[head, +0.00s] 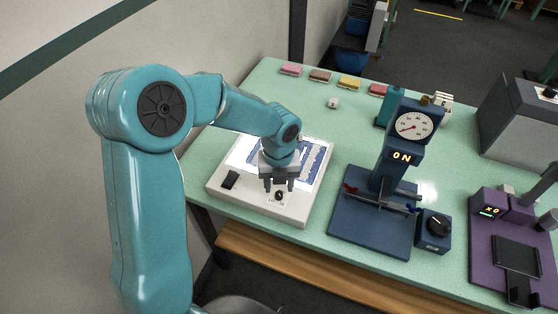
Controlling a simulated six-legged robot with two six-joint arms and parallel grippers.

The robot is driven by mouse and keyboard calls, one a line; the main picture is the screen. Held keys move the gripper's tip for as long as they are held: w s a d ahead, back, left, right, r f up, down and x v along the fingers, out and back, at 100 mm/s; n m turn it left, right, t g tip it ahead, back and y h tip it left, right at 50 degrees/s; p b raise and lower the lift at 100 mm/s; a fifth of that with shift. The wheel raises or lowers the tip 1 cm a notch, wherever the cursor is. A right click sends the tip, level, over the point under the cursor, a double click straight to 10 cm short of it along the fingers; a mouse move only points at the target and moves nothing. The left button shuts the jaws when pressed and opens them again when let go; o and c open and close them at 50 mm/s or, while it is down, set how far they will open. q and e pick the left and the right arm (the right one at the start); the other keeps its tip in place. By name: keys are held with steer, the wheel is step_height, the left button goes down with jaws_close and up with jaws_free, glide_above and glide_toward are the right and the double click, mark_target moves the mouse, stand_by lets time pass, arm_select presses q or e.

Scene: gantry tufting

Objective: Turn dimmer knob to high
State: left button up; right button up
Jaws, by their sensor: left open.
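The dimmer knob (279,196) is a small dark knob on the front part of a white light box (222,201). The light box has a lit panel (242,150) with a blue patterned sheet on it, partly hidden by my arm. My left gripper (278,187) is open and points down at the front of the box, with its fingertips close over the knob. I cannot tell whether the fingers touch it or which way its pointer faces. My right gripper is not in view.
A black rocker switch (230,179) sits left of the knob. To the right stand a blue gauge machine (388,165) reading "ON", a box with a black dial (438,226) and a purple device (483,250). Coloured pads and a small white item (333,103) lie at the back of the green table.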

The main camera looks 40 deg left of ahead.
mark_target(279, 193)
arm_select(q)
step_height(279, 193, up, 13)
steer(key=shift+r+b, duration=0.2)
steer(key=shift+b, duration=0.2)
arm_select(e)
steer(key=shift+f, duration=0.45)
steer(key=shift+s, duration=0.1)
